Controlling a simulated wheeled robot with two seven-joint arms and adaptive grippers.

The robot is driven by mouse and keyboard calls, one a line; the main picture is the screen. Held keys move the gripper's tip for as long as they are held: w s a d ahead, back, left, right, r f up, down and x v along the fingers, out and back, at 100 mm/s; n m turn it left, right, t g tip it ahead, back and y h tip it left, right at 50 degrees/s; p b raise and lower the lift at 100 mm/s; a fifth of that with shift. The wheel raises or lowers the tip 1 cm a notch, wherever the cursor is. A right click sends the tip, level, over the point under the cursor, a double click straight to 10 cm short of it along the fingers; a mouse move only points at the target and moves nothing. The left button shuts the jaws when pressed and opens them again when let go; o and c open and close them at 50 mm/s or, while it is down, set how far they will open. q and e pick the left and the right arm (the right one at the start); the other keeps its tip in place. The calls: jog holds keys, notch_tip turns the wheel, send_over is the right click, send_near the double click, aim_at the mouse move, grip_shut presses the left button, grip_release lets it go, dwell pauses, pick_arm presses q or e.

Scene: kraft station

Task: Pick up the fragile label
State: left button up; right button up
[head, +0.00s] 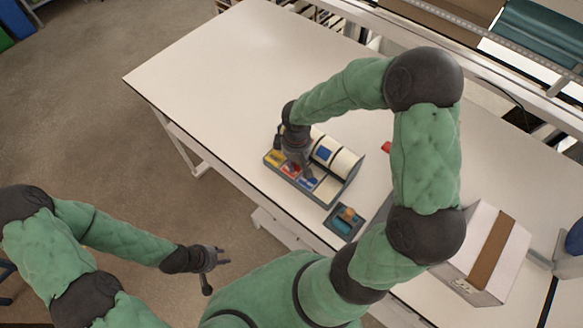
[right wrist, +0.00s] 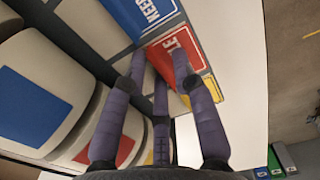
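The fragile label is a red card (right wrist: 175,62) with white letters "LE" showing in the right wrist view; my fingers hide part of it. It lies in a grey holder (head: 328,200), between a yellow card (head: 274,158) and a blue card (head: 308,184). The red card also shows in the head view (head: 289,171). My right gripper (right wrist: 161,62) is over the red card, its fingers spread and their tips close to the card; I cannot tell whether they touch it. My left gripper (head: 218,273) is open and empty, off the table's near side.
White label rolls (head: 345,164) sit in the holder beside the cards. A white box with brown tape (head: 490,250) is at right. The table's left part (head: 215,75) is clear.

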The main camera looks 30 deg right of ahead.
grip_shut()
jog(key=shift+r, duration=0.1)
